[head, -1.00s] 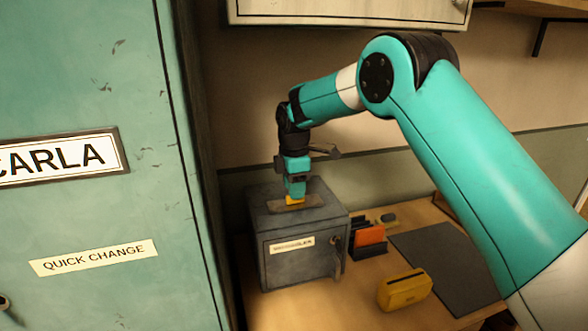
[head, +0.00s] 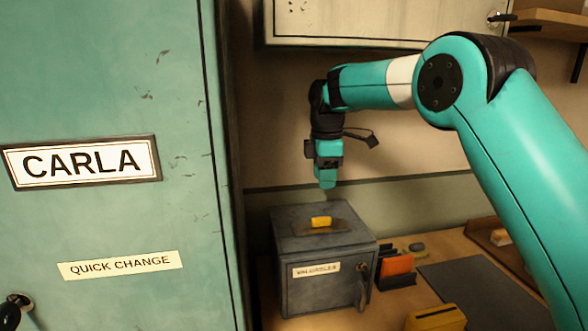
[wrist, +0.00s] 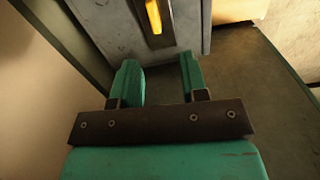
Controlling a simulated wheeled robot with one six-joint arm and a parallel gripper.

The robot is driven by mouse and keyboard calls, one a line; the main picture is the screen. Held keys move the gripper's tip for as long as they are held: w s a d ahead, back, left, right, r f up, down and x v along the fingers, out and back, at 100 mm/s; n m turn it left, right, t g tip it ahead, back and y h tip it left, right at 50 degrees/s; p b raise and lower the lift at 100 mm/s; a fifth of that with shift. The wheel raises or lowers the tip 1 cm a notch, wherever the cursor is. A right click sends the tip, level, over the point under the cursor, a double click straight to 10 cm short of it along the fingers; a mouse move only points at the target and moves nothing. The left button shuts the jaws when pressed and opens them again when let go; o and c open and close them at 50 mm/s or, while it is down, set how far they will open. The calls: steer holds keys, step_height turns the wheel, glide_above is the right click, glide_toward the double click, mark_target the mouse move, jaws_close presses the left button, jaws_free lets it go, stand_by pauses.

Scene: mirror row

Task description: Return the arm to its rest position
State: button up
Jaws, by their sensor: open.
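My gripper (head: 327,181) hangs above the grey box with its fingers pointing down. In the wrist view the two teal fingers of my gripper (wrist: 160,80) stand apart with nothing between them. My teal arm reaches in from the right and bends down at the wrist. A small yellow block (head: 321,222) rests on top of the grey valuables box (head: 300,296), on a brownish patch of its lid. The yellow block also shows in the wrist view (wrist: 154,16), beyond the fingertips. There is a clear gap between gripper and block.
A green cabinet labelled CARLA (head: 110,220) stands close on the left. A wall cabinet (head: 370,22) hangs above, behind the arm. On the desk are an orange item in a dark holder (head: 397,265), a yellow case (head: 436,318) and a dark mat (head: 475,285).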

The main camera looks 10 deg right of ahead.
steer(key=s+d+f+m+t, duration=0.1)
steer(key=s+d+f+m, duration=0.15)
steer(key=s+m, duration=0.5)
steer(key=s+d+f+m+t, duration=0.15)
steer(key=s+d+m, duration=0.25)
steer(key=s, duration=0.7)
steer(key=s+d+f+m, duration=0.35)
steer(key=s+m, duration=0.25)
steer(key=s, duration=0.3)
steer(key=s+a+r+n+g+y+b, duration=0.1)
steer(key=s+a+r+n+y, duration=0.1)
steer(key=s+a, duration=0.3)
steer(key=s+a+r+n+g+y+b, duration=0.1)
steer(key=s+a+r+n+y, duration=0.1)
steer(key=s+a+n, duration=0.3)
steer(key=s+a+r, duration=0.1)
steer(key=a, duration=0.3)
steer(key=shift+a+r, duration=0.15)
steer(key=shift+r, duration=0.25)
steer(key=shift+g, duration=0.25)
